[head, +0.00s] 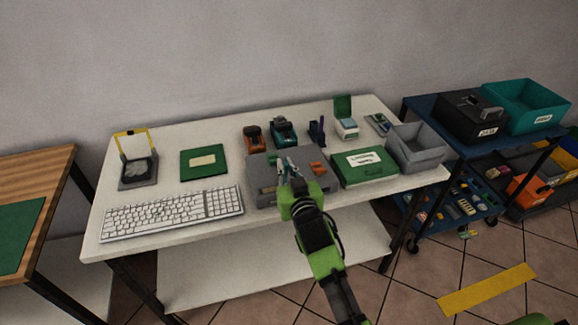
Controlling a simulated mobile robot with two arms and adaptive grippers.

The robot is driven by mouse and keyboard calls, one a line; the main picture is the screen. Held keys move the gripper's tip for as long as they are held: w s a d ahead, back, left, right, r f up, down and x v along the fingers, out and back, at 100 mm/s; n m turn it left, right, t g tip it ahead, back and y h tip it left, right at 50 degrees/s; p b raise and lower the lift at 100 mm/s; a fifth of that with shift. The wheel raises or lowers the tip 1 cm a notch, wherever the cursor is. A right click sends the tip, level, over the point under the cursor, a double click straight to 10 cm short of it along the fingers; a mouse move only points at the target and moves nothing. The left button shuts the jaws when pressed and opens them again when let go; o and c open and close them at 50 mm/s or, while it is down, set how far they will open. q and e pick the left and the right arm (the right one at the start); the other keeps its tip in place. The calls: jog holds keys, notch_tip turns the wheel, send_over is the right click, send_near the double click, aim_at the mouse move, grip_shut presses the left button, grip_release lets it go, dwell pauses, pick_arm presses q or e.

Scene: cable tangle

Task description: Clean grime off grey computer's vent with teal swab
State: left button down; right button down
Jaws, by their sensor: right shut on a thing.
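The grey computer (263,188) is a flat grey box at the front middle of the white table. My right gripper (286,168) is over its top, coming from the front. It is shut on a small, thin thing with a teal tint, which looks like the teal swab; the fingers hide most of it. I cannot tell whether its tip touches the computer. The vent and any grime on it are too small or covered to make out. An orange part (318,168) shows on the computer's right side. My left gripper is not in view.
A white keyboard (172,212) lies to the left, and a labelled green box (364,178) stands close on the right. Behind are an orange device (254,139), a teal device (284,130) and a dark blue holder (317,131). A grey bin (417,155) stands at the right end.

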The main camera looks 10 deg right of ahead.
jog(key=shift+a, duration=0.2)
jog(key=shift+a, duration=0.7)
